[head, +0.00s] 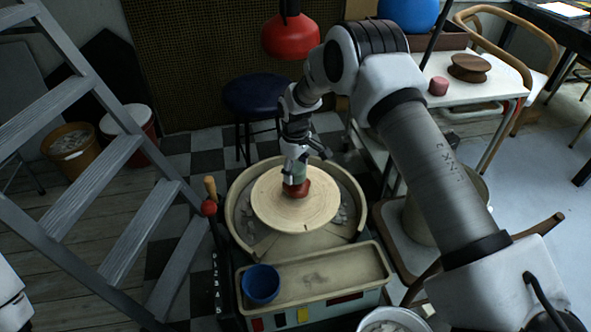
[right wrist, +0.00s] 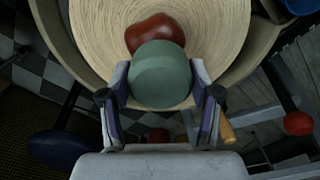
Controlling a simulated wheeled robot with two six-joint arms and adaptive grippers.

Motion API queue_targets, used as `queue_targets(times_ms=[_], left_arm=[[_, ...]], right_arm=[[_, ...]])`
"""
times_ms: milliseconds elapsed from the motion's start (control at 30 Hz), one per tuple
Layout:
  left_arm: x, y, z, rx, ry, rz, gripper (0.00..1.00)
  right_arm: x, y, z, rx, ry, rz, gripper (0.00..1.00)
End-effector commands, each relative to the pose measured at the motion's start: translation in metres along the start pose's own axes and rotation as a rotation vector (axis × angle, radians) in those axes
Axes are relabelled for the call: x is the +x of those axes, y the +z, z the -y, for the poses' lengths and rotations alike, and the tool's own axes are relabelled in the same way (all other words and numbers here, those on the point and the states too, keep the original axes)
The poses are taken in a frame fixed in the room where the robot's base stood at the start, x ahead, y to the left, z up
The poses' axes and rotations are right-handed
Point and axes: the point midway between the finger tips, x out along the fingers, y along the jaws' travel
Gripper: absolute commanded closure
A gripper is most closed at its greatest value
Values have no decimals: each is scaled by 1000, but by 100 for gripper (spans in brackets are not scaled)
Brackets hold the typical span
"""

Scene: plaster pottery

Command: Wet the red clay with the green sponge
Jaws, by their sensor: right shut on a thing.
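The red clay (head: 296,188) sits near the middle of the round pale wheel head (head: 270,208). My right gripper (head: 297,166) is shut on the green sponge (head: 299,173), just above the clay. In the right wrist view, the sponge (right wrist: 160,74) is a round grey-green piece between the two fingers (right wrist: 160,100). It hides part of the red clay (right wrist: 154,32) behind it. I cannot tell whether sponge and clay touch. My left gripper is not in view.
A blue bowl (head: 261,284) stands on the tray (head: 345,277) in front of the wheel. A grey ladder (head: 120,160) stands at the left. A dark blue stool (head: 262,95) is behind the wheel. A white table (head: 505,82) stands at the right.

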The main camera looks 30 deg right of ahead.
Motion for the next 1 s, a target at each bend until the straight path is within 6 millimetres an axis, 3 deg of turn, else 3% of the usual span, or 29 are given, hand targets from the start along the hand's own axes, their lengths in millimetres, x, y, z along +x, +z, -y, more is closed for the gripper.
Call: queue_targets(times_ms=[33, 600, 1000], left_arm=[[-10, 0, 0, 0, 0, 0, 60], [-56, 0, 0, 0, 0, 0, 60], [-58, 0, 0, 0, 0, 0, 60]], right_arm=[[-11, 0, 0, 0, 0, -1, 66], [-66, 0, 0, 0, 1, -2, 66], [-68, 0, 0, 0, 1, -2, 66]])
